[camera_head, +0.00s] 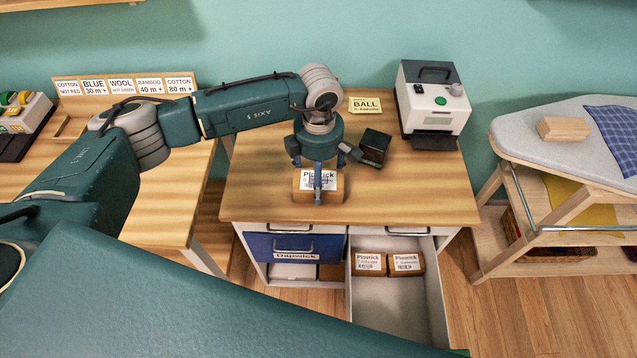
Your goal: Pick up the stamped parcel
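A small brown parcel (333,191) with a white label, which seems to read "Plovrick", sits near the front of the wooden desk. My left gripper (318,190) points down at it from above. One finger runs down in front of the label and covers part of it; the far side of the grip is hidden. I cannot tell whether the fingers press on the parcel. I cannot make out a stamp mark on it. Two similar labelled parcels (370,264) (406,264) lie in the open drawer (436,300) below. My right gripper is not in view.
A dark green block-like object (375,147) and a yellow "BALL" card (365,105) lie behind the parcel. A white and black machine (433,100) stands at the desk's back right. The open drawer juts out in front. The desk's right front is clear.

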